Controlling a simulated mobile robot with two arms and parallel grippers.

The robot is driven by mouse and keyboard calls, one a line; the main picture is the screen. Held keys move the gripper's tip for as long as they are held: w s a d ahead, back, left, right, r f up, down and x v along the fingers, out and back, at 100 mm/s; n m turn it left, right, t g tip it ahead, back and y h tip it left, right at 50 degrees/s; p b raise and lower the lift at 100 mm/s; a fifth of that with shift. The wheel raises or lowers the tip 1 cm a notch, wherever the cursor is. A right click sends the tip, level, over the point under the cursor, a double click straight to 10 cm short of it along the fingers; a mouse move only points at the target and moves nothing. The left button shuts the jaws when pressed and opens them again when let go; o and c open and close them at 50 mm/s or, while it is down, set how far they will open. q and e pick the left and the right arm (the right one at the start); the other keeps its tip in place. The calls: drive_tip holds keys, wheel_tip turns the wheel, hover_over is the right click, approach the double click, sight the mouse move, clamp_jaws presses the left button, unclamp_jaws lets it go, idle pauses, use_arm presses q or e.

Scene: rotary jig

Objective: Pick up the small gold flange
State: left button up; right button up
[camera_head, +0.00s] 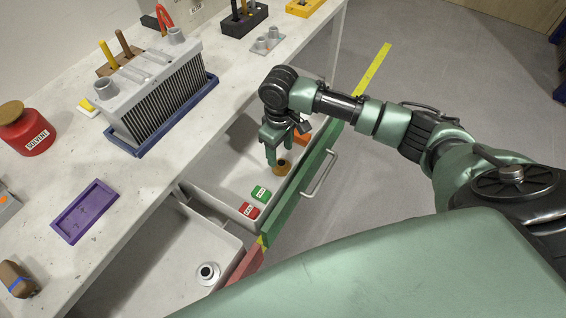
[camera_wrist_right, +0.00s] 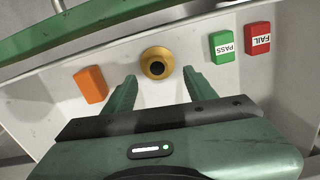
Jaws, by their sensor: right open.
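The small gold flange (camera_head: 284,168) lies in the open green-fronted drawer, close to its front wall. In the right wrist view the flange (camera_wrist_right: 157,63) is a gold ring with a dark centre hole, just beyond the gap between the fingertips. My right gripper (camera_head: 275,157) points down into this drawer, right at the flange. In the wrist view its green fingers (camera_wrist_right: 160,80) are apart with nothing between them. My left gripper is not in view.
In the same drawer are an orange block (camera_wrist_right: 91,84), a green PASS block (camera_wrist_right: 222,47) and a red FAIL block (camera_wrist_right: 257,39). The drawer walls are close. A silver flange (camera_head: 207,273) sits in the neighbouring open drawer. The tabletop (camera_head: 120,225) holds a grey finned block (camera_head: 155,95).

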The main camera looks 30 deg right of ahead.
sight(281, 163)
drive_tip(key=f, duration=0.5)
drive_tip(key=shift+d+f, duration=0.1)
drive_tip(key=shift+d, duration=0.1)
drive_tip(key=shift+w, duration=0.1)
clamp_jaws()
